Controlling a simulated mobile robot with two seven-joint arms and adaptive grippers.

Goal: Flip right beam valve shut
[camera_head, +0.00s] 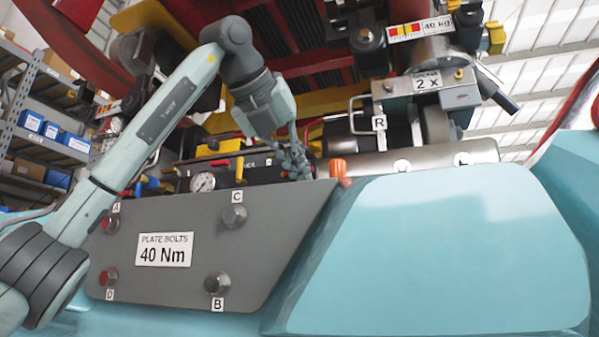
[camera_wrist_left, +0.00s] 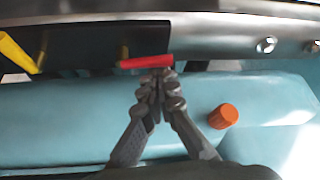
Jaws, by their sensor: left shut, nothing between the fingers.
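My left gripper (camera_head: 297,165) reaches over the grey plate to the dark valve panel. Its fingers are shut. In the left wrist view the closed fingertips (camera_wrist_left: 163,77) are right at a red lever (camera_wrist_left: 147,62), which lies nearly level across the picture. Whether they touch it I cannot tell. The red lever seems to be a beam valve handle, but no label for it can be read. In the head view the fingers hide this part of the panel. A yellow lever (camera_wrist_left: 20,52) is to the left in the wrist view. My right gripper is not in view.
An orange knob (camera_head: 338,170) stands just right of the gripper, also in the wrist view (camera_wrist_left: 223,116). A gauge (camera_head: 203,182), another red lever (camera_head: 219,162) and a yellow handle (camera_head: 239,168) are to the left. A metal cylinder (camera_head: 440,158) lies right. The plate (camera_head: 190,210) carries bolts.

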